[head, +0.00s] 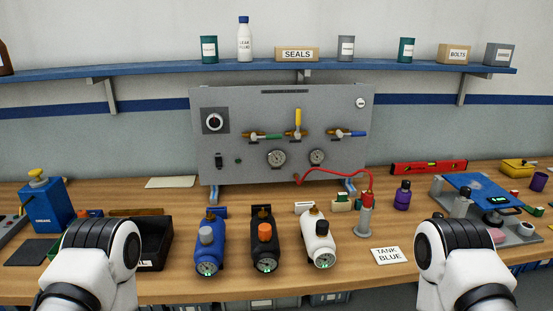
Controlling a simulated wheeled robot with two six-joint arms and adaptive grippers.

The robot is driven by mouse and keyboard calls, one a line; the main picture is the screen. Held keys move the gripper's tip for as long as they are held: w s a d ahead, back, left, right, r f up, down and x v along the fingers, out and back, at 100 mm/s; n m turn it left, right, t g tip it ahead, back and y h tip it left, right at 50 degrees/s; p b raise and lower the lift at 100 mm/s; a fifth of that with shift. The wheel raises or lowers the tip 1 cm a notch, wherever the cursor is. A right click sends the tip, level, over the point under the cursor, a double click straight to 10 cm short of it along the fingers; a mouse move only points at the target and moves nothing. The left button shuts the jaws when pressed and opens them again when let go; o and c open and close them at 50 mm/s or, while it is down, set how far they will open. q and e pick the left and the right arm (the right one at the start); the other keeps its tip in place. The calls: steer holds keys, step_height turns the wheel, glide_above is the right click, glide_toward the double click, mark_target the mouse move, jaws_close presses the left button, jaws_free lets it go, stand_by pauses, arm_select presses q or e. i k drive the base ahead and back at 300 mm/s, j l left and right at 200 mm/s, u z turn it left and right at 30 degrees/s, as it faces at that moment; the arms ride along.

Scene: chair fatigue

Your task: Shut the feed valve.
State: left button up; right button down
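A grey panel (345,105) stands upright at the back of the bench and carries three valves. The green-handled valve (268,136) is on the left, its handle lying level. The yellow-handled valve (298,118) is in the middle, its handle pointing straight up. The blue-handled valve (350,133) is on the right, its handle lying level. I cannot read any label that names the feed valve. Two round gauges (277,157) sit below the valves. Only white and black links of my arms show at the bottom left and right; neither gripper is in view.
A blue tank (206,255), a black tank (263,257) and a white tank (322,250) stand in front of the panel. A red hose (340,170) runs from the panel to a grey fitting (365,220). A "TANK BLUE" card (390,255) lies to the right.

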mark_target(268, 137)
steer(key=i+j, duration=0.1)
steer(key=j, duration=0.3)
steer(key=i+j+z, duration=0.1)
steer(key=j, duration=0.3)
steer(key=i+j, duration=0.15)
steer(key=j, duration=0.25)
steer(key=z, duration=1.3)
